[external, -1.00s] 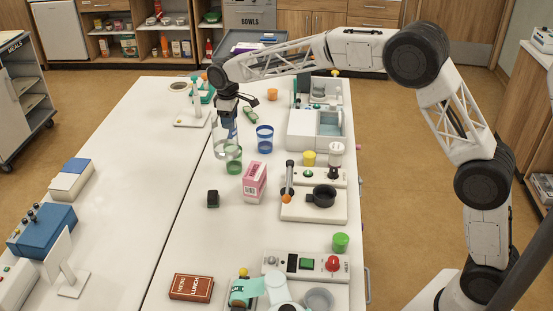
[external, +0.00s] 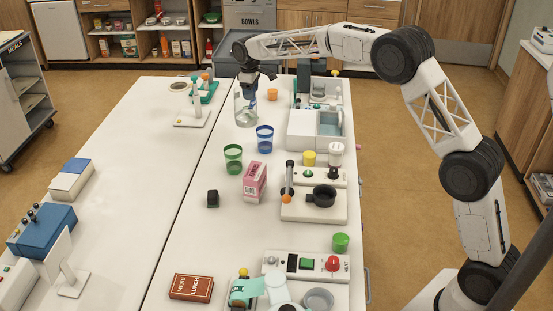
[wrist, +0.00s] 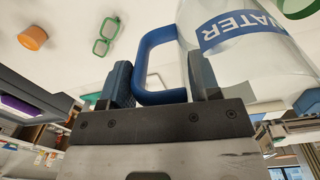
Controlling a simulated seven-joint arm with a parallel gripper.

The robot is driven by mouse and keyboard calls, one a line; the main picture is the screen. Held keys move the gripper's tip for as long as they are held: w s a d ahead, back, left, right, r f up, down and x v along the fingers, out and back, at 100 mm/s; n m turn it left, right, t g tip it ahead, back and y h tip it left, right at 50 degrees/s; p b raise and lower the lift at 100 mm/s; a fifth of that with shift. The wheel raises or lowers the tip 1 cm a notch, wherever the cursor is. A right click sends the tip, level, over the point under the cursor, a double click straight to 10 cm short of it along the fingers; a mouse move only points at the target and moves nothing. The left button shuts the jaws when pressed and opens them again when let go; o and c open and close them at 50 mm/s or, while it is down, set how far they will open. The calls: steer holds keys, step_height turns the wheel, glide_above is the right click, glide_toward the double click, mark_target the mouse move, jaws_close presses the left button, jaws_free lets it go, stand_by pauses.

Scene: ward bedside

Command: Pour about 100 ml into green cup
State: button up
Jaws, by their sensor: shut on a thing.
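The green cup (external: 233,158) stands upright on the white table, left of the blue cup (external: 265,138). How much it holds is too small to tell. My gripper (external: 249,80) is shut on the blue handle (wrist: 151,62) of a clear water jug (external: 245,110). The jug's blue WATER label (wrist: 238,32) shows in the wrist view. The jug looks about upright, behind the green cup and apart from it. I cannot tell whether its base touches the table, nor its water level.
A pink box (external: 254,182) stands just right of and in front of the green cup. An orange cup (external: 272,94) is right of the jug; green glasses (wrist: 106,35) lie nearby. A white lamp-like stand (external: 193,120) is to the left.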

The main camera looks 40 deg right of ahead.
mark_target(241, 103)
steer(key=shift+r, duration=0.1)
stand_by(0.3)
steer(key=shift+s+a+r+t+h, duration=0.2)
steer(key=shift+a+r+t+h, duration=0.15)
steer(key=shift+r+h, duration=0.1)
steer(key=shift+s+a+r+t+h, duration=0.25)
steer(key=shift+r+t+h, duration=0.1)
steer(key=shift+r+h, duration=0.1)
steer(key=shift+s+a+t+h, duration=0.9)
steer(key=shift+a+h, duration=0.25)
steer(key=shift+h, duration=0.25)
steer(key=shift+s+a+t+h, duration=0.7)
steer(key=shift+a+t+h, duration=0.45)
steer(key=shift+h, duration=0.25)
steer(key=shift+s+a+t+h, duration=0.85)
steer(key=shift+a+h, duration=0.35)
steer(key=shift+h, duration=0.2)
steer(key=shift+s+a+f, duration=0.1)
steer(key=shift+a+f, duration=0.05)
steer(key=shift+s+a+f+t+h, duration=0.25)
steer(key=shift+a+f+t+h, duration=0.2)
steer(key=shift+f+h, duration=0.25)
steer(key=shift+s+a, duration=0.2)
steer(key=shift+s+a+f+t+h, duration=0.25)
steer(key=shift+s+a+t+h, duration=0.4)
steer(key=shift+a, duration=0.3)
